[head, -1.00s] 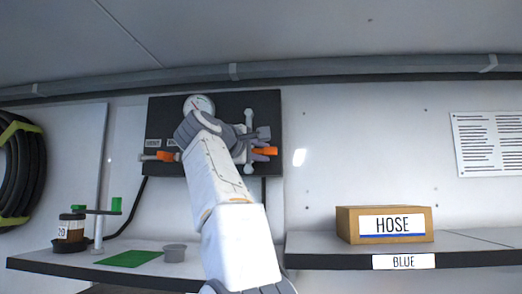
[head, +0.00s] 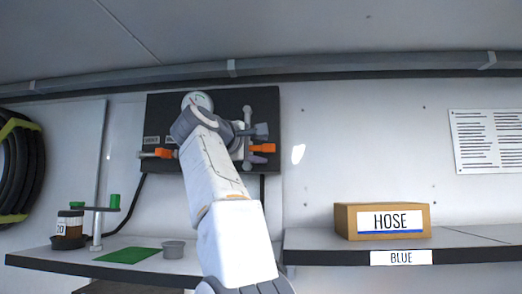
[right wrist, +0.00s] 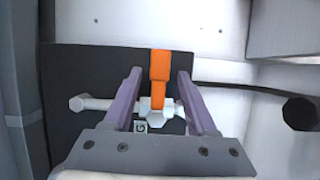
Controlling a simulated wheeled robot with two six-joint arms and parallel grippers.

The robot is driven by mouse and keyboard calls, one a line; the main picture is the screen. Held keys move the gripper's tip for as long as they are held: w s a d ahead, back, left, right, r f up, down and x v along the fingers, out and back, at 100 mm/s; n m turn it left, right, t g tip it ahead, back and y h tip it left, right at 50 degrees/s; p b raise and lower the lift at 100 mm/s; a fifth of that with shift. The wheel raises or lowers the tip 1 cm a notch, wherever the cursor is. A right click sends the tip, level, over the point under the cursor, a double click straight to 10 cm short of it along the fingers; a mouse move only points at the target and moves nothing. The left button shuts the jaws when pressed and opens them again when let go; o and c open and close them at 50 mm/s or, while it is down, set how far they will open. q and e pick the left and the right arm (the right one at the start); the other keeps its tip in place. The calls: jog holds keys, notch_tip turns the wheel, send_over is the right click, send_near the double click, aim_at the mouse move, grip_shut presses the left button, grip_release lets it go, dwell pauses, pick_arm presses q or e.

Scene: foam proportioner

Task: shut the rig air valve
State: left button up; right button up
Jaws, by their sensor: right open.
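A valve with an orange handle (head: 265,148) sits at the right of the black wall panel (head: 215,101), on an upright pale pipe. The handle points right, across the pipe. In the right wrist view the orange handle (right wrist: 160,75) stands between the two purple fingers, with a gap on each side. A label partly hidden below it shows a "G". My right gripper (head: 262,146) is open around the handle, not closed on it; it also shows in the right wrist view (right wrist: 158,77). My left gripper is out of view.
A second orange-handled valve (head: 163,153) is at the panel's left, and a round gauge (head: 197,100) is at its top, partly behind my arm. A cardboard HOSE box (head: 384,221) stands on the right shelf.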

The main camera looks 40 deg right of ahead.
jog(key=b+v, duration=0.2)
jog(key=v, duration=0.8)
